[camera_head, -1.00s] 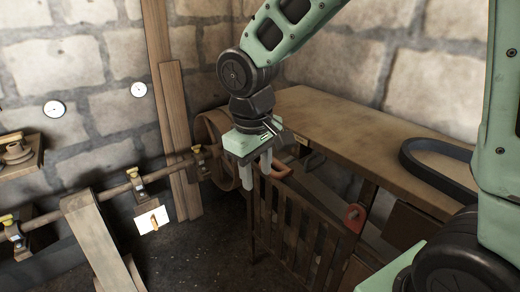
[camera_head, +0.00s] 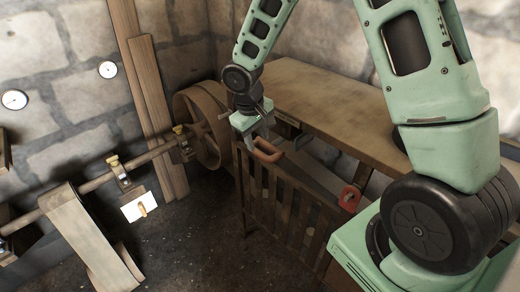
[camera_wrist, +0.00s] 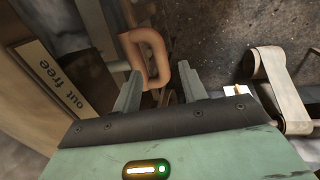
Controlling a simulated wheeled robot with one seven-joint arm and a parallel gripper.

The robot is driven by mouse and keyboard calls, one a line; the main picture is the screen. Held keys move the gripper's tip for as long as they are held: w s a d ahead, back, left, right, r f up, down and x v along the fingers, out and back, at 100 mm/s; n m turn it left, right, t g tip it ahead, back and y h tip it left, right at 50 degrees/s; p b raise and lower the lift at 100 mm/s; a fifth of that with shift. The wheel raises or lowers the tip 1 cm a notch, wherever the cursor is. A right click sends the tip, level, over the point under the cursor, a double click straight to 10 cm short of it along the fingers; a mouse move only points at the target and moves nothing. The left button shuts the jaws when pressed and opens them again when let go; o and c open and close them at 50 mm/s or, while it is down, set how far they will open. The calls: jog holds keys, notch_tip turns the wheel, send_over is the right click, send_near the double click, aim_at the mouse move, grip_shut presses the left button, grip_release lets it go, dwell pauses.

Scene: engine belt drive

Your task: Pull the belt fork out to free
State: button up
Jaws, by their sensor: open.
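The belt fork's handle appears to be the orange loop (camera_head: 267,152) at the top of the slatted wooden guard. It also shows in the wrist view (camera_wrist: 158,52), upright between and just beyond my fingertips. My gripper (camera_head: 257,138) is open close to this loop, with its fingers (camera_wrist: 160,78) on either side. I cannot tell whether either finger touches it. A label reading "out free" (camera_wrist: 52,78) is on the wooden board left of the loop. The rest of the fork is mostly hidden.
A second, red handle (camera_head: 350,197) stands at the guard's right end. The slatted guard (camera_head: 285,205) stands below the wooden bench (camera_head: 330,105). A large wheel (camera_head: 205,125) and shaft (camera_head: 100,180) are at left. Dark floor (camera_head: 190,240) is clear between.

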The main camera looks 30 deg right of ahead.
aim_at(261, 153)
jog(key=f, duration=0.3)
jog(key=d+f, duration=0.1)
jog(key=f, duration=0.1)
jog(key=shift+w+f, duration=0.1)
jog(key=shift+f, duration=0.3)
jog(key=shift+c, duration=0.3)
